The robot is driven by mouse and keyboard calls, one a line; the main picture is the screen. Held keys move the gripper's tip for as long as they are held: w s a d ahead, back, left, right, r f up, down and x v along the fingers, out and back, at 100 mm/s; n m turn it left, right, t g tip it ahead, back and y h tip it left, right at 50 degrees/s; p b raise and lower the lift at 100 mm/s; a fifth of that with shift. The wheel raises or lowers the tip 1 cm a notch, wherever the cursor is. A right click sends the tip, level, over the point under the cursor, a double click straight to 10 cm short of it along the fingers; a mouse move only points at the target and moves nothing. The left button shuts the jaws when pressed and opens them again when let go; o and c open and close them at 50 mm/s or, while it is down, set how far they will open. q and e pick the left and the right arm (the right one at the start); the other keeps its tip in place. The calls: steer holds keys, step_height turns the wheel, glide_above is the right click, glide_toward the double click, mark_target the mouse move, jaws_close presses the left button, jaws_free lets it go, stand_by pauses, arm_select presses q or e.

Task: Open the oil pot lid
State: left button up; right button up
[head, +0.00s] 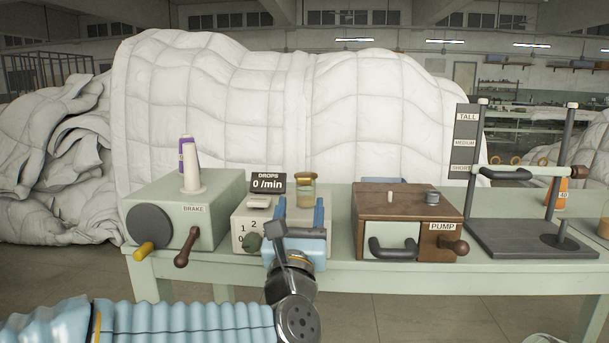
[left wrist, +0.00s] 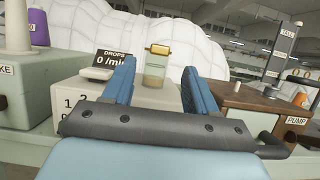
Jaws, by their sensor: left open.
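The fingers appear apart from the pot, though the exact gap cannot be told. They hide part of the box front. My right gripper is not in view.
The bench (head: 340,275) also bears a brake box (head: 215,225) with a thread spool on the left. A brown pump box (head: 400,205) stands close on the right, then a height stand (head: 515,238). A white quilted duvet heap (head: 240,100) rises behind.

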mark_target(304, 182)
arm_select(q)
steer(key=p+x, duration=0.1)
steer(key=x, duration=0.6)
steer(key=shift+w+r+p, duration=0.1)
steer(key=shift+w+p, duration=0.05)
steer(key=shift+p, duration=0.25)
steer(key=shift+w+r, duration=0.2)
steer(key=shift+w, duration=0.55)
steer(key=shift+c, duration=0.4)
jaws_close()
steer(key=shift+r, duration=0.1)
